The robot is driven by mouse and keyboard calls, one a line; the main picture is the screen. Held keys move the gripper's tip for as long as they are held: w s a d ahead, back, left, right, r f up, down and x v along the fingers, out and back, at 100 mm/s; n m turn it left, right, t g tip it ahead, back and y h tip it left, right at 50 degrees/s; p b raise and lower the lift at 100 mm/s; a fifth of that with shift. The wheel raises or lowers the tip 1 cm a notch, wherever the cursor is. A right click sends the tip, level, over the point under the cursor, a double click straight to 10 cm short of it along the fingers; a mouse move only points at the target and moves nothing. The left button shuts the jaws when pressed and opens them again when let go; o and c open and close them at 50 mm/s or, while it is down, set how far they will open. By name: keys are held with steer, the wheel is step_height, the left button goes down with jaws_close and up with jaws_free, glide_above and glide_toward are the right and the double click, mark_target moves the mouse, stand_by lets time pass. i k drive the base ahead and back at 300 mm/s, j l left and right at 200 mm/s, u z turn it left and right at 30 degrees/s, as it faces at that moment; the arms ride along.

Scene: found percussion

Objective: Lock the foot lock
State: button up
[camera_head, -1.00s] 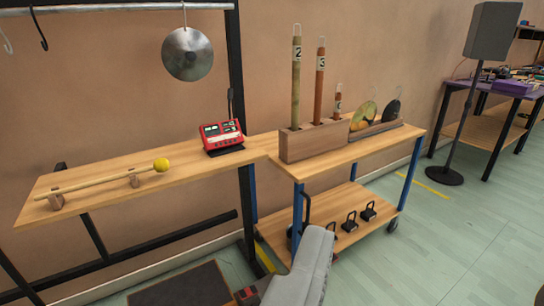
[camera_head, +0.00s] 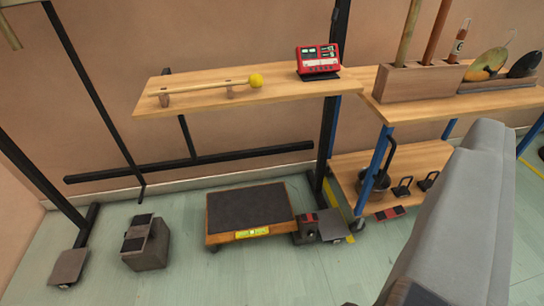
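A small dark pedal with a red top (camera_head: 308,226) sits on the floor at the right end of a low wheeled platform (camera_head: 282,223). Another flat red-and-black pedal (camera_head: 390,213) shows at the front edge of the wooden cart's lower shelf. I cannot tell for certain which of these is the foot lock, nor whether either is pressed down. A grey link of my arm fills the lower right. My gripper's fingers do not show, and nothing of mine touches either pedal.
A grey block with a dark pedal top (camera_head: 146,243) stands left of the platform. Flat metal feet (camera_head: 70,267) carry the black frame. A wooden shelf (camera_head: 200,101) holds a yellow-headed mallet (camera_head: 215,88) and a red device (camera_head: 318,60). Floor in front is clear.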

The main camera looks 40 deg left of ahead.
mark_target(308, 216)
steer(key=u, duration=0.75)
